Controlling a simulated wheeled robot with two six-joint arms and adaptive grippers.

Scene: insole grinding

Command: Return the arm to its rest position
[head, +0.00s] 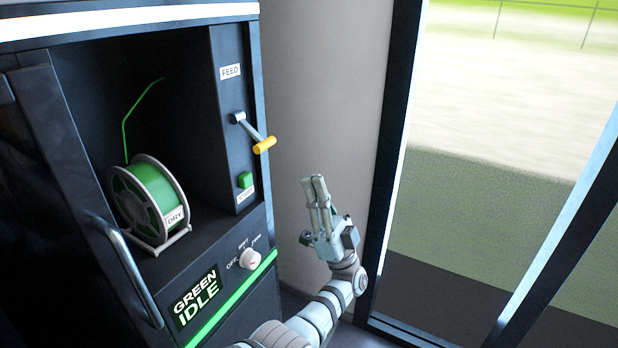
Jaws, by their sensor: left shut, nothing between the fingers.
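My left gripper (316,188) is at the middle of the head view, at the end of my arm, which comes up from the bottom edge. Its fingers point up and are shut with nothing between them. It is apart from the dark machine (232,222) and to the right of its front panel. My right gripper is not in view.
The machine holds a green filament spool (158,198) in an open bay. Its panel has a yellow-handled crank (264,145), a green button (245,180), a white knob (250,258) and a display (196,298) reading "GREEN IDLE". A dark-framed window (395,150) stands right.

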